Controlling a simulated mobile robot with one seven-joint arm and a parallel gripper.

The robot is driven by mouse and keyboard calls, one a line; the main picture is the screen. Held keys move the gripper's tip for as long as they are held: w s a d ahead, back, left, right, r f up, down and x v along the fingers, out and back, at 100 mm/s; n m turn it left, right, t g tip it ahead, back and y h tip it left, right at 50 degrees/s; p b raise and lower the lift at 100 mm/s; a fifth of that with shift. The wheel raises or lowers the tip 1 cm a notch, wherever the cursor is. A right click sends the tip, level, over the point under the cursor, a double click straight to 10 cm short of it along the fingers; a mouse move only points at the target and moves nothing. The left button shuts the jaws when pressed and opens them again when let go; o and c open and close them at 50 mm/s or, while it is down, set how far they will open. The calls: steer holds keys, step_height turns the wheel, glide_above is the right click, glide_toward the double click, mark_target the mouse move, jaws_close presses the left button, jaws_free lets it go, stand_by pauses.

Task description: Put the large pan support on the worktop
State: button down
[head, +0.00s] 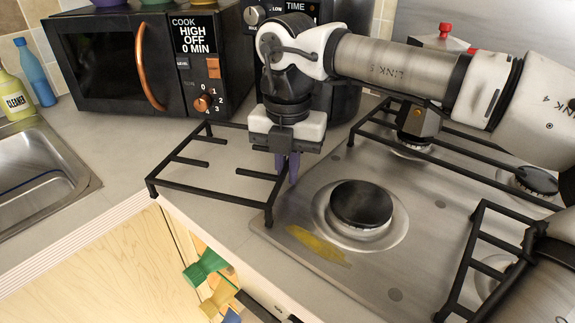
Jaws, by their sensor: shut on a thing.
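The large pan support (209,196) is a black metal frame with short bars pointing inward. It shows in the head view over the worktop (130,160), left of the hob. My gripper (288,166) points down and is shut on the frame's right side with its purple fingers. The frame's right front corner reaches to the hob's left edge. I cannot tell whether the frame touches the worktop or is held just above it. Part of its right side is hidden behind my gripper.
The steel hob (298,211) has a bare burner (361,204) and a yellow stain. Other pan supports stand at the back (440,150) and right (476,250). A black microwave (120,65) is behind, the sink (40,165) at left. Green and yellow handles (205,268) stick out below the worktop edge.

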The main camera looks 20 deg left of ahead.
steer(key=shift+f, duration=0.1)
stand_by(0.3)
steer(key=c, duration=1.1)
jaws_free()
steer(key=shift+c, duration=0.2)
step_height(320, 180, up, 14)
steer(key=p, duration=0.1)
steer(key=shift+s+f, duration=0.1)
steer(key=shift+f, duration=0.1)
